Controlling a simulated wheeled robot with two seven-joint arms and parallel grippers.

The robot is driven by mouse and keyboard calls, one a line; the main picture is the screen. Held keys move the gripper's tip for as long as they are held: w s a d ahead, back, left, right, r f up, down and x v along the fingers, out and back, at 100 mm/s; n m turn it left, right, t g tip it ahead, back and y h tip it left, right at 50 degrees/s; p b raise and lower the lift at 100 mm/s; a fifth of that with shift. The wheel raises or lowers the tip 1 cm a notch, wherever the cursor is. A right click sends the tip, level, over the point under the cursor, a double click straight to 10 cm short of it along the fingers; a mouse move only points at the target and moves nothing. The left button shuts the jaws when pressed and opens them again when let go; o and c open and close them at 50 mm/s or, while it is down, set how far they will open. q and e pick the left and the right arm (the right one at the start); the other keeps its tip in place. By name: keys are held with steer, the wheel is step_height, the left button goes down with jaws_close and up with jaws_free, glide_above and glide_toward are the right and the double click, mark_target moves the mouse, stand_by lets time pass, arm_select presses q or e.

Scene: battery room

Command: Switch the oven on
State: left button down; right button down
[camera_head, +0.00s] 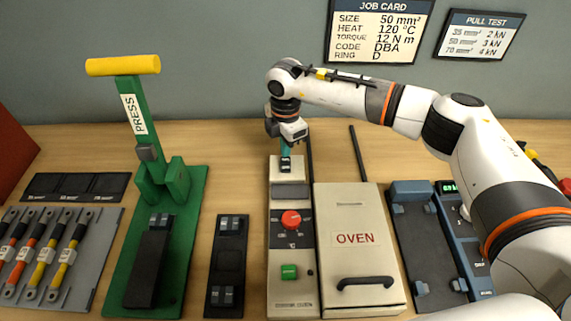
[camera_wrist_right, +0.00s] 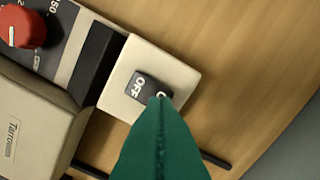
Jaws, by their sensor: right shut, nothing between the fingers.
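The oven (camera_head: 357,215) is a cream box labelled OVEN, with a control panel (camera_head: 304,255) on its left side. A black rocker switch (camera_head: 286,164) sits on a cream block at the panel's far end. In the wrist view the switch (camera_wrist_right: 150,88) shows OFF on one half; the other half's lettering is mostly hidden by the fingertips. My right gripper (camera_head: 285,154) is shut and empty, pointing down at the switch; its green fingers (camera_wrist_right: 160,98) overlap that half. I cannot tell whether they touch it. My left gripper is out of view.
A red dial (camera_head: 291,220) and a green button (camera_head: 289,272) are on the panel; its display (camera_head: 290,191) is dark. A green press (camera_head: 160,190) stands left, with cables (camera_head: 50,250) beyond it. A blue-grey device (camera_head: 425,230) lies right of the oven.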

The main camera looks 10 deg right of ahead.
mark_target(286, 160)
steer(key=shift+f+b, duration=0.65)
steer(key=shift+f, duration=0.35)
stand_by(0.4)
steer(key=shift+r+p, duration=2.15)
steer(key=shift+r, duration=1.45)
steer(key=shift+s+f, duration=0.1)
steer(key=shift+f, duration=0.05)
